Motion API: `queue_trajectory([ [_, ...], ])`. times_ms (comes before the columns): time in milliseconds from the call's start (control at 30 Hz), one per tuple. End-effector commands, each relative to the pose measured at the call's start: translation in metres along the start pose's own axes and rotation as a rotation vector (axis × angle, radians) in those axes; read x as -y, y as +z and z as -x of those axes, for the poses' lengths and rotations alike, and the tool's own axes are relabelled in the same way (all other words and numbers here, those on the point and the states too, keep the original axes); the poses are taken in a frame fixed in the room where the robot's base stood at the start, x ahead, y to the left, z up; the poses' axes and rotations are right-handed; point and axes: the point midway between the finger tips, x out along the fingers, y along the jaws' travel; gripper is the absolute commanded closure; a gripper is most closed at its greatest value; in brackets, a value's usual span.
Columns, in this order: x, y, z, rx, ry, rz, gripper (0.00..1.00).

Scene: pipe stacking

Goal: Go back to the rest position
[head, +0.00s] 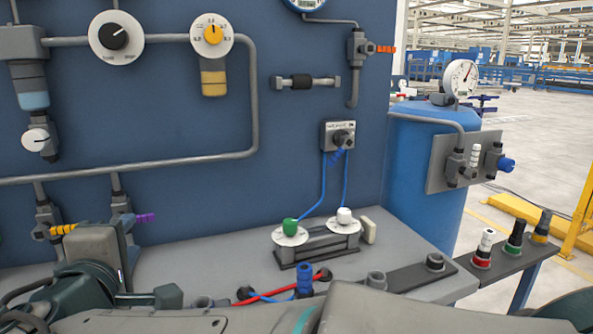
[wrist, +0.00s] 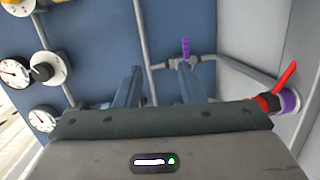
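My gripper (wrist: 160,80) shows in the wrist view with its two blue-grey fingers standing apart and nothing held between them. It faces a blue panel (wrist: 95,50) with grey pipes. A pipe fitting with a purple lever (wrist: 186,47) appears just beyond the right finger. I cannot tell the exact gap from the fingers to the fitting. In the head view, parts of my arm fill the lower left and bottom edge, and the fingertips cannot be made out there.
The grey bench (head: 210,262) bears a fixture with a green knob (head: 290,227) and a white knob (head: 344,215), and red and blue pieces lie near its front. A blue tank (head: 425,180) stands right. A red lever (wrist: 285,76) is right in the wrist view. Open floor lies far right.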

Motion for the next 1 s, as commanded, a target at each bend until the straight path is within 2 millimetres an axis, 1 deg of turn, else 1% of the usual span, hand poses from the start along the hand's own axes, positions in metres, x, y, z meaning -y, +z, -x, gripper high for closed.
queue_trajectory([
  [33,-0.006,0.016,-0.006,0.037,-0.024,-0.009,0.65],
  [167,-0.007,0.058,-0.021,0.133,-0.099,-0.041,0.65],
  [267,-0.008,0.098,-0.029,0.225,-0.170,-0.081,0.65],
  [367,-0.009,0.151,-0.034,0.343,-0.261,-0.147,0.65],
  [400,-0.009,0.175,-0.033,0.400,-0.304,-0.181,0.65],
  [467,-0.007,0.211,-0.029,0.485,-0.370,-0.245,0.65],
  [500,-0.006,0.234,-0.024,0.540,-0.413,-0.292,0.65],
  [567,-0.004,0.266,-0.013,0.620,-0.474,-0.369,0.65],
  [600,-0.002,0.285,-0.005,0.669,-0.512,-0.423,0.65],
  [667,0.001,0.310,0.009,0.742,-0.565,-0.514,0.65],
  [700,0.002,0.326,0.019,0.788,-0.598,-0.577,0.65],
  [833,0.004,0.364,0.056,0.921,-0.683,-0.805,0.65],
  [900,0.004,0.377,0.076,0.981,-0.717,-0.939,0.65],
  [1000,0.003,0.390,0.101,1.050,-0.744,-1.132,0.65],
])
